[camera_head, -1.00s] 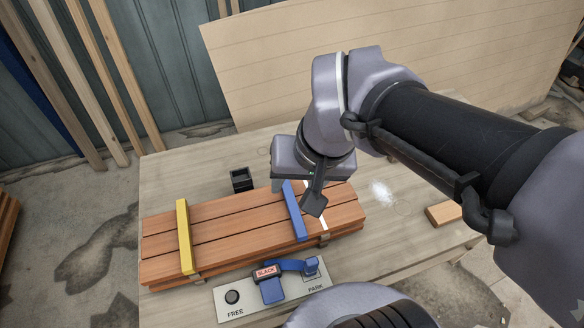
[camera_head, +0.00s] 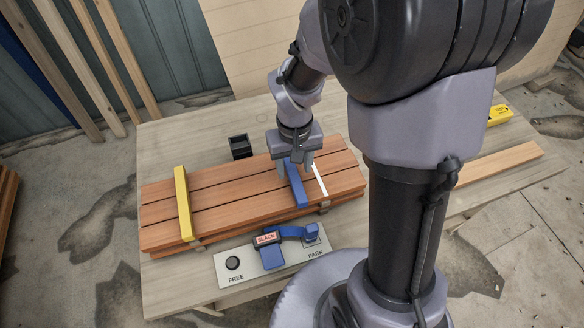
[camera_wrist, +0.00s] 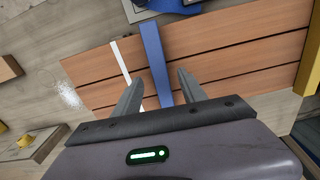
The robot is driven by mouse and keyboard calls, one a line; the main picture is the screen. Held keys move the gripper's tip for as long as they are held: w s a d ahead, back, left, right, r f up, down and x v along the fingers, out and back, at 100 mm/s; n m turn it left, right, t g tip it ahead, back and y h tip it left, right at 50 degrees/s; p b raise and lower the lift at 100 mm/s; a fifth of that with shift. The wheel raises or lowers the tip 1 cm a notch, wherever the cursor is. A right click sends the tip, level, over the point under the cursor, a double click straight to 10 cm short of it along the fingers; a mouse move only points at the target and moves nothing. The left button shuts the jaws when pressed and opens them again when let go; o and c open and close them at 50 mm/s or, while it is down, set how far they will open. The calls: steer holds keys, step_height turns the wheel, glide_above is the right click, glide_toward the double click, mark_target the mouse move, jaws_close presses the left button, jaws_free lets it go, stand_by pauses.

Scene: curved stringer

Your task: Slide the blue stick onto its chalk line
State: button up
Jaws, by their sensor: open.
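The blue stick (camera_head: 298,188) lies across the reddish-brown boards (camera_head: 235,195), near their right end. The white chalk line (camera_head: 319,180) runs beside it, a short way to its right in the head view. My gripper (camera_head: 296,168) is open over the far part of the stick. In the wrist view my gripper (camera_wrist: 160,76) has one finger on each side of the blue stick (camera_wrist: 153,48), with gaps showing. There the chalk line (camera_wrist: 122,62) is left of the stick, by the left finger. Contact between fingers and boards cannot be told.
A yellow stick (camera_head: 183,204) crosses the boards at the left. A panel marked FREE and PARK (camera_head: 271,257) with a blue SLACK lever (camera_head: 268,238) lies in front. A black open box (camera_head: 240,146) stands behind. A yellow tool (camera_head: 499,115) and a plank (camera_head: 497,163) are at right.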

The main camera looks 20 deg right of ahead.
step_height(320, 180, down, 2)
steer(key=shift+f, duration=0.25)
jaws_close()
steer(key=shift+d, duration=3.1)
jaws_free()
steer(key=shift+r, duration=0.1)
